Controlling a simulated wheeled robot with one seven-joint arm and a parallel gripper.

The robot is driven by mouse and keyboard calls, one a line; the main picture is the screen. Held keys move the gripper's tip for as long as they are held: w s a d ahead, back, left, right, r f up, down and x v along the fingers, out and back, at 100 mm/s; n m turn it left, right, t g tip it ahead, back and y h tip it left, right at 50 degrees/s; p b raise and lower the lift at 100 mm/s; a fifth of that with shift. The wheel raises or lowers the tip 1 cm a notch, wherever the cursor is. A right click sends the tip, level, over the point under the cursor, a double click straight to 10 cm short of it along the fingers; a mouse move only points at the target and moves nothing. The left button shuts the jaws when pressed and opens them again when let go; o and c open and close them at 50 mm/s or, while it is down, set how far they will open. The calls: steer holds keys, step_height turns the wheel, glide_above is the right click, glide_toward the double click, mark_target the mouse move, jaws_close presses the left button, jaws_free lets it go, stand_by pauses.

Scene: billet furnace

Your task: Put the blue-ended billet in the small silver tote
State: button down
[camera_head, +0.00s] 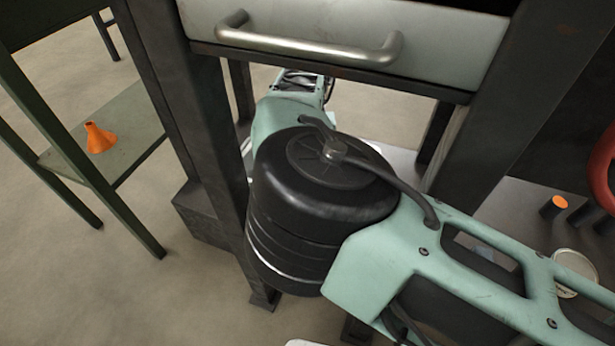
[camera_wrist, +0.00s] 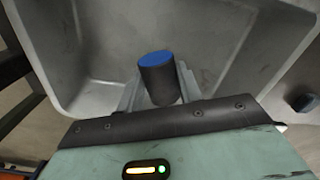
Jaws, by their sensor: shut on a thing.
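The blue-ended billet (camera_wrist: 160,84) is a short dark cylinder with a bright blue end, seen in the wrist view. My gripper (camera_wrist: 159,88) is shut on it, with a grey finger on each side and the blue end facing the camera. The silver tote (camera_wrist: 75,95) is a grey metal bin that fills most of the wrist view behind the billet. The billet appears over the tote's inside; its height above the floor of the tote cannot be told. In the head view my arm hides this spot, and neither billet nor tote can be made out.
In the head view, a drawer front with a metal handle (camera_head: 305,45) is above my arm, between dark posts (camera_head: 200,130). An orange cone (camera_head: 99,138) stands on a green shelf at left. An orange-ended billet (camera_head: 553,207) stands at right. Open floor lies at lower left.

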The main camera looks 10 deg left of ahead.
step_height(320, 180, down, 8)
steer(key=b, duration=0.4)
steer(key=shift+r, duration=0.35)
steer(key=c, duration=0.9)
jaws_free()
steer(key=shift+f, duration=0.2)
steer(key=shift+c, duration=0.2)
step_height(320, 180, up, 8)
steer(key=p, duration=0.5)
steer(key=shift+f, duration=0.1)
steer(key=shift+s+d, duration=0.1)
